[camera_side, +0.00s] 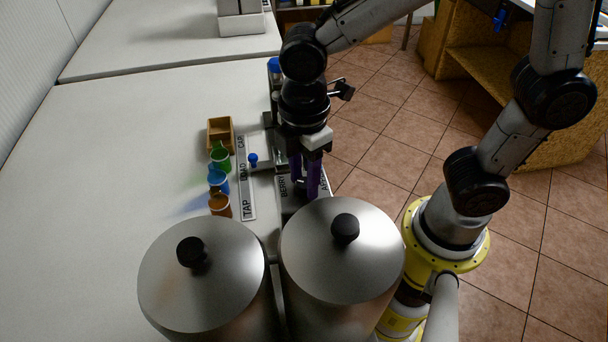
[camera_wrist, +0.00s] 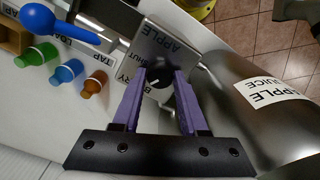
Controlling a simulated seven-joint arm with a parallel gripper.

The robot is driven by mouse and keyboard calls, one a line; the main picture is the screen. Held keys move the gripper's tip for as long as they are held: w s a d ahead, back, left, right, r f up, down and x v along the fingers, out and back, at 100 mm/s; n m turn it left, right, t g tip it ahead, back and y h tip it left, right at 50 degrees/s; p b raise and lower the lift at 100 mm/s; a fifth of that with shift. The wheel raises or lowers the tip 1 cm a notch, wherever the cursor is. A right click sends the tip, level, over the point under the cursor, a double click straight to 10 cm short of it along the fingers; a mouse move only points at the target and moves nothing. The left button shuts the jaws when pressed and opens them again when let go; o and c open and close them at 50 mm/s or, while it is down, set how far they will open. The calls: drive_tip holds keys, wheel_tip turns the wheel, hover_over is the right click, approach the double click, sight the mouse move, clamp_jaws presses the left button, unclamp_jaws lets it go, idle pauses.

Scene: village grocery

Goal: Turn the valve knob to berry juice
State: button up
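The dark valve knob (camera_wrist: 161,70) stands on a grey plate (camera_wrist: 172,38) in the wrist view. The plate reads APPLE, SHUT and BERRY; the BERRY word is partly covered by my gripper. My gripper (camera_wrist: 163,75) has its two purple fingers apart, one on each side of the knob. I cannot tell whether they press on it, nor where the knob points. In the side view, my gripper (camera_side: 305,190) reaches down over the plate and the knob is hidden.
Two steel urns (camera_side: 205,285) (camera_side: 345,265) stand in front of the plate; the wrist view shows one labelled APPLE JUICE (camera_wrist: 268,91). Green (camera_side: 220,159), blue (camera_side: 218,182) and orange (camera_side: 220,206) bottles, a wooden box (camera_side: 220,133) and a blue-ended lever (camera_side: 253,159) lie to the left.

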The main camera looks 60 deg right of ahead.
sight(304, 183)
drive_tip(key=o, duration=0.3)
drive_tip(key=shift+o, duration=0.2)
wheel_tip(304, 183, up, 14)
idle(0.4)
drive_tip(key=shift+f, duration=0.1)
drive_tip(key=s+d+r+m+t, duration=0.2)
drive_tip(key=s+d+m, duration=0.2)
drive_tip(key=d, duration=0.5)
drive_tip(key=s+d+f+m+t, duration=0.3)
drive_tip(key=f+m, duration=0.4)
drive_tip(key=m, duration=0.3)
drive_tip(key=shift+s+d+f+t, duration=0.15)
drive_tip(key=shift+s+d+t, duration=0.25)
drive_tip(key=shift+d, duration=0.6)
